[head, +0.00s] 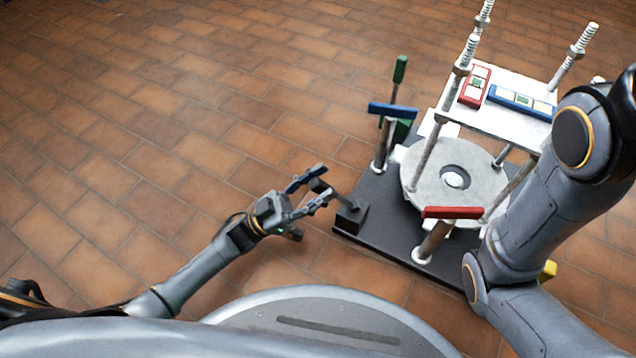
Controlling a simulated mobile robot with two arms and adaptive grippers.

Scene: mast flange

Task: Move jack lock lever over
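My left gripper (325,182) is beside the front left corner of the black base plate. Its two blue-marked fingers stand apart. A dark lever (341,195) rises from a small black block (350,215) on that corner and leans left, its end reaching into the gap between the fingers. I take it for the jack lock lever; nothing marks it as such. I cannot tell whether the fingers touch it. My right arm crosses the right side of the view; its gripper is not in view.
The black base plate (378,212) carries a round grey flange (430,185), threaded posts and a white upper plate (508,110) with red and blue level vials. Tiled floor on the left is clear.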

